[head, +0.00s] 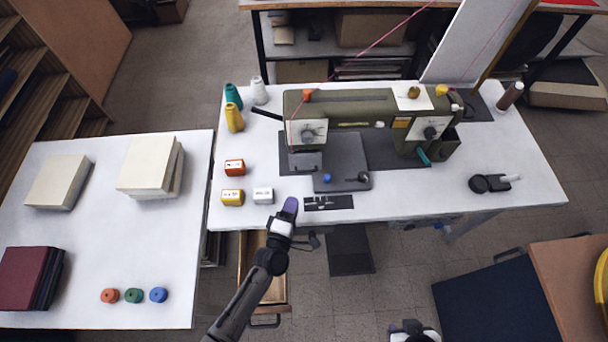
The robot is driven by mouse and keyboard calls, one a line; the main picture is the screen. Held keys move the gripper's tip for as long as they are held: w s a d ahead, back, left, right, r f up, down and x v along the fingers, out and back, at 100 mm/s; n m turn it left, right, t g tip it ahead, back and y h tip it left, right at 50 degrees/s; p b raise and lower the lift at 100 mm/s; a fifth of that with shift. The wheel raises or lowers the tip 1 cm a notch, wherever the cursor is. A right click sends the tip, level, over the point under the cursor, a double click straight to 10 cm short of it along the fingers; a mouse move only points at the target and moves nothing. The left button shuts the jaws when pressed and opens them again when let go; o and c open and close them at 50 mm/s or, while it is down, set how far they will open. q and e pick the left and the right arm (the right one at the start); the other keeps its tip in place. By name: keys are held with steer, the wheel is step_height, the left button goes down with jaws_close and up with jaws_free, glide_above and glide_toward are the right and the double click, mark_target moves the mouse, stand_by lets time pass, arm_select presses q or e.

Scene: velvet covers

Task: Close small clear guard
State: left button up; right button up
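An olive-green sewing machine (355,108) stands on the white table. A small greyish panel (305,161) sits under its left head, by the needle area; I cannot tell for sure whether this is the clear guard or whether it is open. Beside it lies a dark grey plate (343,180) with a blue knob (327,178).
A dark strip with small tools (328,203) lies near the front edge. A black object (490,183) lies at the right. An open drawer (256,262) hangs below the table.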

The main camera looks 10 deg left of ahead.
arm_select(q)
steer(key=b, duration=0.2)
glide_toward(306, 164)
steer(key=w, duration=0.1)
steer(key=w+d, duration=0.1)
steer(key=w, duration=0.3)
steer(key=shift+w+d+r, duration=0.1)
steer(key=shift+d+r, duration=0.15)
steer(key=shift+d, duration=0.15)
steer(key=shift+c, duration=0.4)
steer(key=shift+c, duration=0.7)
jaws_close()
